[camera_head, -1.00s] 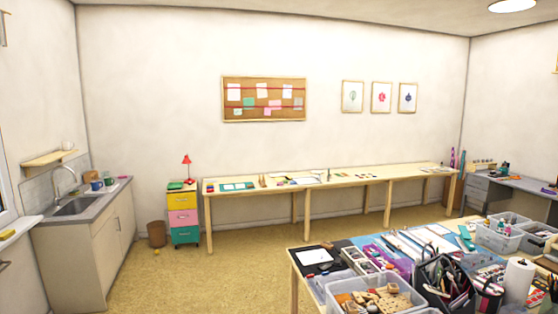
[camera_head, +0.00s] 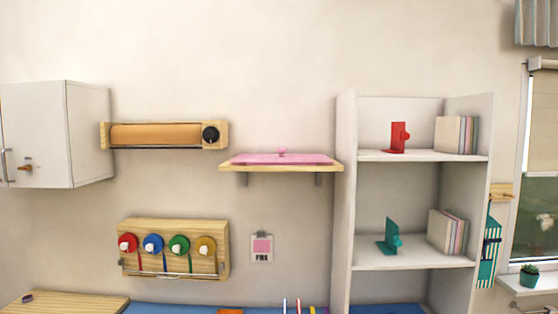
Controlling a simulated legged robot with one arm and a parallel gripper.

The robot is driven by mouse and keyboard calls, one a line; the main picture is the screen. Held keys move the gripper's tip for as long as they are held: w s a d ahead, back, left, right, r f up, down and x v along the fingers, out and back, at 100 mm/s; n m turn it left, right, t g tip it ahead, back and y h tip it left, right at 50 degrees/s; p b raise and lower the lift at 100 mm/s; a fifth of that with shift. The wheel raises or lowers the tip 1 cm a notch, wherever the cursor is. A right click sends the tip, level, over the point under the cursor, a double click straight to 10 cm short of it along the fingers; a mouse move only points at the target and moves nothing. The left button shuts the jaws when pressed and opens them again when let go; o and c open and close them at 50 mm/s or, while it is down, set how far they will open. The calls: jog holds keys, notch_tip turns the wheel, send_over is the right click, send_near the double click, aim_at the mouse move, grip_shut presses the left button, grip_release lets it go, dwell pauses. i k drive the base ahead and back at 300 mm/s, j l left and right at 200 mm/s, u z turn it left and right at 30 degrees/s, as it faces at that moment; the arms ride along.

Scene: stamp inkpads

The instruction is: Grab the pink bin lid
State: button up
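A flat pink lid (camera_head: 276,159) with a small round pink knob on top lies on a small wooden wall shelf (camera_head: 300,168), near the middle of the head view. It covers most of the shelf top. No bin shows beneath it. My gripper is not in view.
A white cabinet (camera_head: 70,135) and a brown paper roll holder (camera_head: 160,135) are on the wall to the left. A tall white shelf unit (camera_head: 345,200) with books stands close on the right.

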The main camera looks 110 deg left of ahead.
aim_at(282, 154)
jog(key=u, duration=1.95)
